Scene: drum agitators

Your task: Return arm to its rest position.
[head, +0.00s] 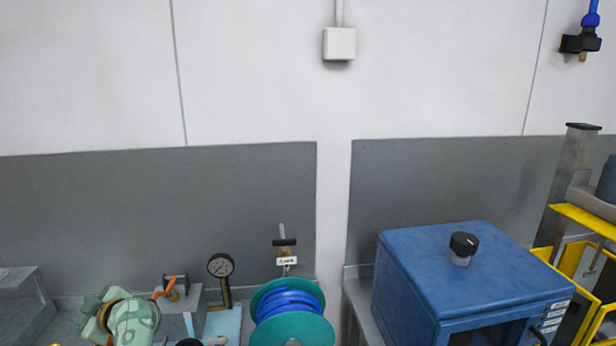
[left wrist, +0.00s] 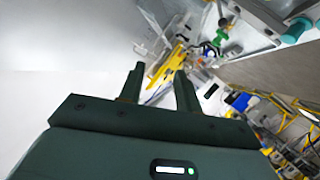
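My left gripper (left wrist: 160,72) shows in the left wrist view, dark green with two fingers standing apart. It is open, and I see nothing between the fingers. The view past it is tilted, with a pale plain surface to the left and cluttered equipment to the right. Neither gripper shows in the head view. My right gripper is in neither view.
In the head view, a blue box (head: 470,275) with a black knob stands right. A teal hose reel (head: 292,333), a pressure gauge (head: 221,266) and a green patterned object (head: 134,322) stand along the bottom. Yellow frames (head: 583,262) are far right.

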